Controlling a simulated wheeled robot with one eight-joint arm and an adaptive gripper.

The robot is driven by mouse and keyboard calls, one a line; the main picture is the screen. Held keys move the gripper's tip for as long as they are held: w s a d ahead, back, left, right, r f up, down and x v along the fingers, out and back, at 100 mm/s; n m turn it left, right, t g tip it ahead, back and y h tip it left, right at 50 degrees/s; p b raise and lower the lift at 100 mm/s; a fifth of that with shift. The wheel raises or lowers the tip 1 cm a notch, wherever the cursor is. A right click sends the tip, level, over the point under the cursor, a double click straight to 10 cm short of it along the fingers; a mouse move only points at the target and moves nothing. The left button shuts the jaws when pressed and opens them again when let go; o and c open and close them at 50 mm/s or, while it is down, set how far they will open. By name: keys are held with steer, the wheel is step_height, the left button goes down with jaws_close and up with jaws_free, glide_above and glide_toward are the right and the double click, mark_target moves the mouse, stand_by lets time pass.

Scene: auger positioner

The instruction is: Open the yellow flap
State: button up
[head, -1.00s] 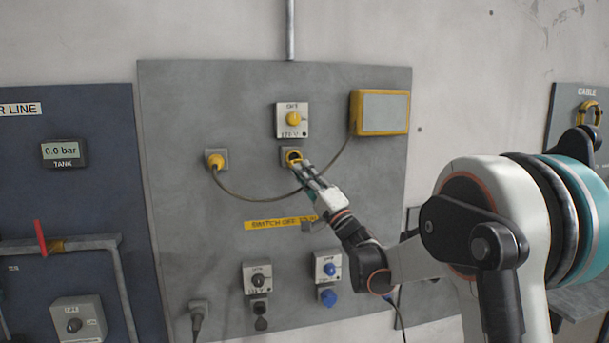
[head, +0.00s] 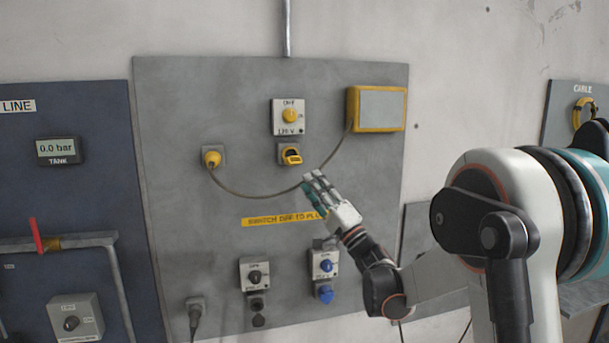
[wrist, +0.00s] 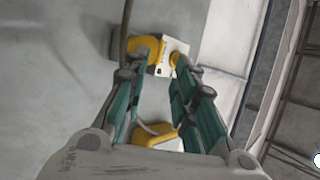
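The yellow flap (head: 291,157) is on the small grey socket below the yellow rotary switch (head: 290,115) in the head view. It shows a yellow rim around a dark middle; how far it stands open I cannot tell. My gripper (head: 312,181) is below and to the right of the flap, apart from it in the picture. In the wrist view my gripper (wrist: 158,76) has its two fingers spread with nothing clearly held. Yellow parts and a white box (wrist: 170,57) show beyond the fingertips there. Another yellow part (wrist: 156,138) shows between the fingers; which part it is I cannot tell.
A cable hangs from the yellow plug (head: 212,158) to the yellow-framed box (head: 377,109), passing close to my gripper. A yellow label (head: 280,220) and blue and black sockets (head: 325,293) lie lower on the grey panel (head: 180,90).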

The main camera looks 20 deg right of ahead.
steer(key=v, duration=0.5)
steer(key=shift+s+d+f, duration=0.15)
steer(key=shift+s+f, duration=0.1)
